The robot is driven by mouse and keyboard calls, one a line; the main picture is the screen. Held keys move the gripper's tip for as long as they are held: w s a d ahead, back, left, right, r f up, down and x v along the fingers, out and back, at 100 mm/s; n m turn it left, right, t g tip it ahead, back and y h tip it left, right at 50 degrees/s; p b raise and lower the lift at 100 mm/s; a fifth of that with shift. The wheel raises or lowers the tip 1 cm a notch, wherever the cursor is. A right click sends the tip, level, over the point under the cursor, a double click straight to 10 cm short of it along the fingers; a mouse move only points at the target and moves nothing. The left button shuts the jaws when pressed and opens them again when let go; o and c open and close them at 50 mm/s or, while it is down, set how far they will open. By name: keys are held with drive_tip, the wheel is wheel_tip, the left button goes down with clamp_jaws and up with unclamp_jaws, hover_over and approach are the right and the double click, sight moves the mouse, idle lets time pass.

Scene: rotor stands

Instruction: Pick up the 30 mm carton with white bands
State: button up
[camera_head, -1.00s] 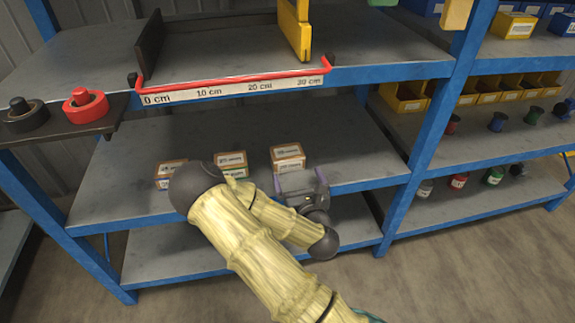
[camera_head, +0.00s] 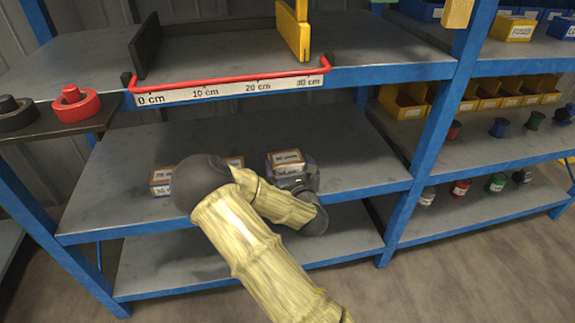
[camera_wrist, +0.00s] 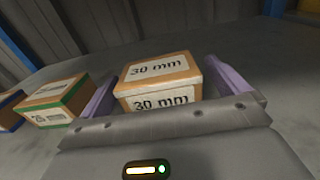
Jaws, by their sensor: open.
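The 30 mm carton with white bands (camera_wrist: 158,82) is a small brown box, with "30 mm" on its top and front labels and a pale band at its edge. In the wrist view it sits between the two purple fingers of my gripper (camera_wrist: 160,88), which is open with a gap at the carton's right side. In the head view the carton (camera_head: 286,158) stands on the middle shelf, and my gripper (camera_head: 292,176) is in front of it, hiding its lower part. Whether a finger touches the carton cannot be told.
A carton with green bands (camera_wrist: 55,102) stands to the left in the wrist view, beside the left finger. A carton with blue bands (camera_wrist: 8,108) is farther left. The middle shelf (camera_head: 350,150) is bare to the right. The upper shelf (camera_head: 225,80) lies above, with a red rail.

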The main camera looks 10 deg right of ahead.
sight(285, 154)
drive_tip(key=w+b, duration=0.1)
drive_tip(key=w, duration=0.2)
drive_tip(key=shift+w+a+r+b, duration=0.1)
drive_tip(key=shift+w+a+b, duration=0.15)
drive_tip(key=shift+a+b, duration=0.15)
drive_tip(key=shift+w+d+r, duration=0.1)
drive_tip(key=shift+w, duration=0.45)
drive_tip(key=c, duration=0.9)
wheel_tip(285, 154, up, 10)
drive_tip(key=p, duration=0.5)
